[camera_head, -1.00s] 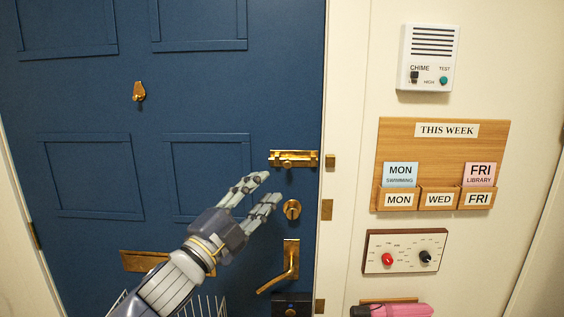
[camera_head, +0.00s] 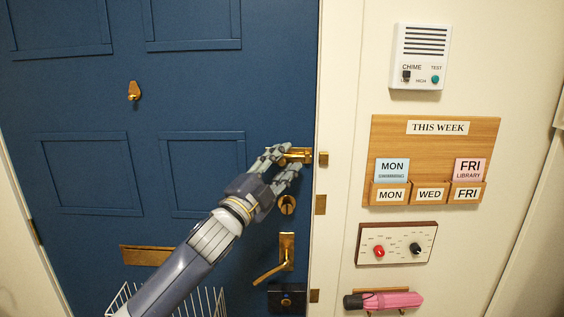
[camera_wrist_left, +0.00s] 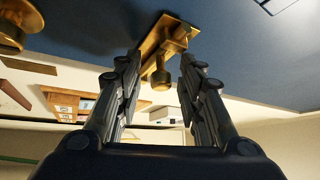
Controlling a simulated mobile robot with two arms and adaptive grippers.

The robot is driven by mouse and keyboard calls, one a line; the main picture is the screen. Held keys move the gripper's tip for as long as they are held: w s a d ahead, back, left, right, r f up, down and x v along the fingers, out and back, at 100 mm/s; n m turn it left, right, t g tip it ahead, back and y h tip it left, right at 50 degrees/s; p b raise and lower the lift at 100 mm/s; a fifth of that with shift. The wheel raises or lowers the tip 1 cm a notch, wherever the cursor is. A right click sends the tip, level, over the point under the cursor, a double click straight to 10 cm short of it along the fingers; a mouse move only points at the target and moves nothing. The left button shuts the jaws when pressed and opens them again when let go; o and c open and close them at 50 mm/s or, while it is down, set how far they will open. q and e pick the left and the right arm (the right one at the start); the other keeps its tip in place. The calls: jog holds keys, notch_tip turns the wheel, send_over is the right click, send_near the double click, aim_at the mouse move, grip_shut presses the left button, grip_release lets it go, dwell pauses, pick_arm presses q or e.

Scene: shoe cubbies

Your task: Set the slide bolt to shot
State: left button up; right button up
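The brass slide bolt (camera_head: 301,156) is mounted on the blue door near its right edge. Its brass keeper (camera_head: 323,159) sits on the white frame to the right, and a gap shows between them. My left gripper (camera_head: 284,160) is at the bolt, its fingers reaching up over the left part of it and hiding that part. In the left wrist view the bolt's knob (camera_wrist_left: 160,79) stands between the two spread fingers of my left gripper (camera_wrist_left: 157,85), with space on both sides. My right gripper is not in view.
A round brass lock (camera_head: 287,204) and a door lever (camera_head: 285,254) are below the bolt. A wire basket (camera_head: 122,299) hangs low on the door. A wooden week board (camera_head: 436,151), a dial panel (camera_head: 397,243) and a chime box (camera_head: 420,55) are on the right wall.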

pick_arm(q)
jog(key=shift+s, duration=0.1)
grip_shut()
jog(key=shift+d, duration=1.45)
jog(key=shift+w+d+f, duration=0.1)
jog(key=shift+w+d, duration=0.1)
jog(key=shift+d, duration=0.1)
jog(key=shift+s+a, duration=0.1)
jog(key=shift+s, duration=0.05)
grip_release()
jog(key=shift+s+d, duration=0.15)
jog(key=shift+d, duration=0.05)
jog(key=shift+a, duration=0.15)
jog(key=v, duration=1.2)
